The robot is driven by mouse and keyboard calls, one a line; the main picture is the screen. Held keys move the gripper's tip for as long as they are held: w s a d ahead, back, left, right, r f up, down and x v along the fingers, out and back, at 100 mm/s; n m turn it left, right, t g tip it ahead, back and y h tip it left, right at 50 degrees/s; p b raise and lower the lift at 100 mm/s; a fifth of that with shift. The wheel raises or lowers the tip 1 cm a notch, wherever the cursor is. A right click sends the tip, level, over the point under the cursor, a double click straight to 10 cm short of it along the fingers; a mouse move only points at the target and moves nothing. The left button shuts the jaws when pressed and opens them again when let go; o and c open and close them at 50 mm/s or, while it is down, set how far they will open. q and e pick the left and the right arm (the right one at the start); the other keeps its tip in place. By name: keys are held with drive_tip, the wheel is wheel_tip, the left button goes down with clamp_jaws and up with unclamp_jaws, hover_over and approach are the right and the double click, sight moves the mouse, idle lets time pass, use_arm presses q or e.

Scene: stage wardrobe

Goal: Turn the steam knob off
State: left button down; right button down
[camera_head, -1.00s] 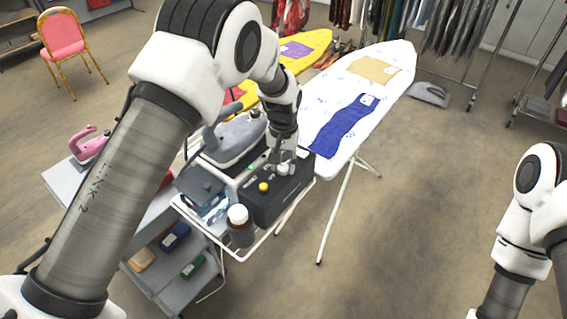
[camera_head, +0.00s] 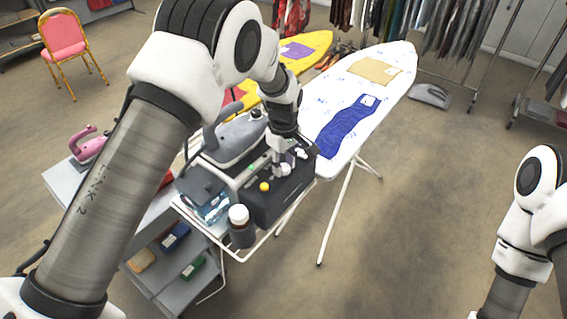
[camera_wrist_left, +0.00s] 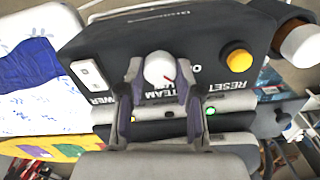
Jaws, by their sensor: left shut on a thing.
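The steam knob (camera_wrist_left: 160,68) is a round white dial with a red mark, on the black face of the steam station (camera_head: 262,207). In the left wrist view it stands between the two fingers of my left gripper (camera_wrist_left: 160,80), one finger at each side. The gripper is shut on it. The printed words STEAM and RESET show upside down beside it, partly covered by the fingers. In the head view my left gripper (camera_head: 290,162) points down at the station's top, and the knob is hard to make out there. My right gripper is out of view.
A yellow button (camera_wrist_left: 238,61) and a white rocker switch (camera_wrist_left: 87,75) flank the knob. The white ironing board (camera_head: 340,95) is to the right.

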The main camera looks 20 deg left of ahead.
sight(285, 167)
use_arm(q)
drive_tip(key=n, duration=0.4)
drive_tip(key=shift+s+f+n, duration=0.15)
drive_tip(key=shift+n, duration=0.25)
idle(0.4)
drive_tip(key=c, duration=0.8)
unclamp_jaws()
drive_tip(key=shift+d, duration=0.1)
drive_tip(key=shift+o, duration=0.2)
drive_tip(key=shift+r, duration=0.2)
drive_tip(key=shift+r, duration=0.35)
wheel_tip(285, 167, up, 11)
